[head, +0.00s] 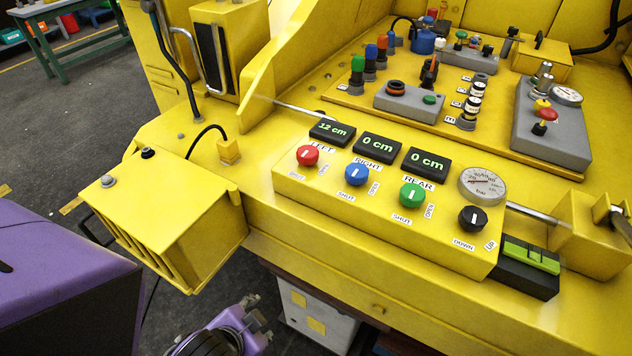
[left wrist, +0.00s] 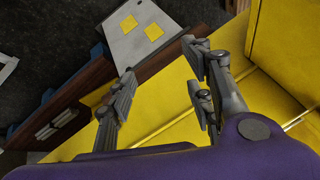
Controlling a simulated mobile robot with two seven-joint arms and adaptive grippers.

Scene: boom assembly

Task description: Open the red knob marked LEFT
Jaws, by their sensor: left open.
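The red knob (head: 307,155) marked LEFT is at the left end of the yellow control panel (head: 330,197) in the head view. Its white pointer mark stands roughly upright, with SHUT and OPEN labels below it. The display (head: 332,132) above it reads 12 cm. My left gripper (head: 253,312) is low at the bottom of the head view, in front of and below the panel, well apart from the knob. In the left wrist view its jaws (left wrist: 160,90) are spread and empty, above a yellow surface. The knob is not visible there. My right gripper is not in view.
A blue knob (head: 357,173), a green knob (head: 412,195) and a black knob (head: 472,219) share the panel with a round gauge (head: 482,184). A yellow ribbed box (head: 175,215) juts out left of the panel. A white box (head: 318,312) stands below the front edge.

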